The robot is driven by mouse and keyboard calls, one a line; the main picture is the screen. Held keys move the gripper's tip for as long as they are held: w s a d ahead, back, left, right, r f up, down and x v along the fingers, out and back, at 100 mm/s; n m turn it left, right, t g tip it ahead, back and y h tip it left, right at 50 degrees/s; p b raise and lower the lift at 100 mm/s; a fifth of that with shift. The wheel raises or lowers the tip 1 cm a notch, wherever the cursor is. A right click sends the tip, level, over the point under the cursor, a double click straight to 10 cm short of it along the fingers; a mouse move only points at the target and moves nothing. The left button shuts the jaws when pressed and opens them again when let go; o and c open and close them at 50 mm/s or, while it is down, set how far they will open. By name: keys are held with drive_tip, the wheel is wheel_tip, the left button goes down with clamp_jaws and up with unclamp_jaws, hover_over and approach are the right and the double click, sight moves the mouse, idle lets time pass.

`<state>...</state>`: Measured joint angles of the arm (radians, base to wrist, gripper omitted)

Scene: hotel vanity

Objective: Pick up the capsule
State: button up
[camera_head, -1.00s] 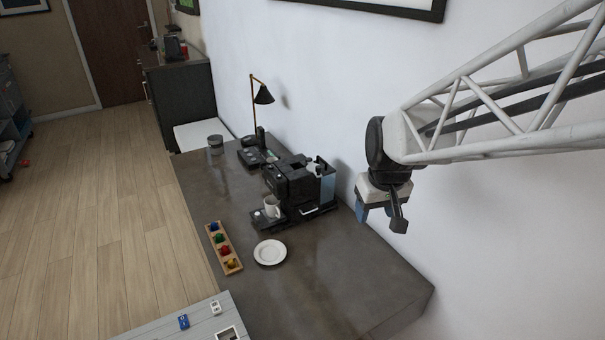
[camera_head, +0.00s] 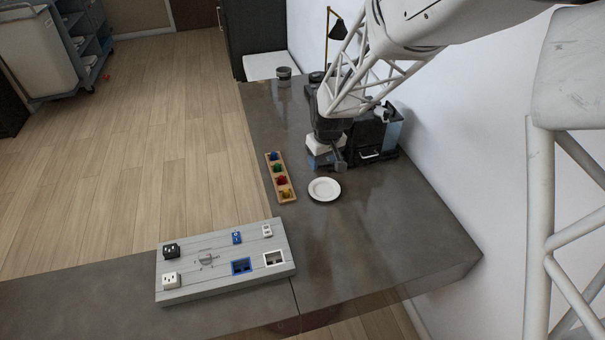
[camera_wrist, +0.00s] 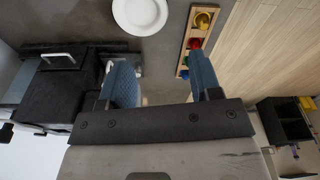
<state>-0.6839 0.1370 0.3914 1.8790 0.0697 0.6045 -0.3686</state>
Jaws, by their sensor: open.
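A narrow wooden tray (camera_head: 268,164) on the dark counter holds several capsules in a row: blue (camera_head: 273,157), green (camera_head: 278,169), red (camera_head: 281,181) and yellow (camera_head: 286,194). My gripper (camera_head: 327,162) is open and empty above the counter, to the right of the tray and in front of the coffee machine. In the wrist view, the two blue-padded fingers (camera_wrist: 163,75) are spread apart. There the tray (camera_wrist: 182,58) is beyond the right finger, with the yellow capsule (camera_wrist: 203,19) and red capsule (camera_wrist: 195,43) clear. The finger partly covers the tray's near end.
A white plate (camera_head: 324,189) lies right of the tray. The black coffee machine (camera_head: 368,138) stands behind my gripper, partly hidden by my arm. A grey panel (camera_head: 208,284) with sockets lies nearer. A glass (camera_head: 284,73) stands farther back. The counter right of the plate is clear.

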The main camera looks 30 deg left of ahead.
drive_tip(key=n, duration=0.2)
hover_over(286, 190)
drive_tip(key=f, duration=0.9)
drive_tip(key=shift+s+d+f, duration=0.1)
drive_tip(key=shift+s+d, duration=0.1)
drive_tip(key=shift+d, duration=0.2)
drive_tip(key=shift+a+f, duration=0.1)
drive_tip(key=shift+f, duration=1.2)
drive_tip(key=shift+f, duration=0.15)
drive_tip(key=shift+w+a+f, duration=0.1)
drive_tip(key=shift+a+f, duration=0.05)
drive_tip(key=shift+f, duration=1.1)
drive_tip(key=shift+w+a+f, duration=0.1)
drive_tip(key=shift+a+f, duration=0.05)
drive_tip(key=shift+f, duration=1.05)
drive_tip(key=c, duration=1)
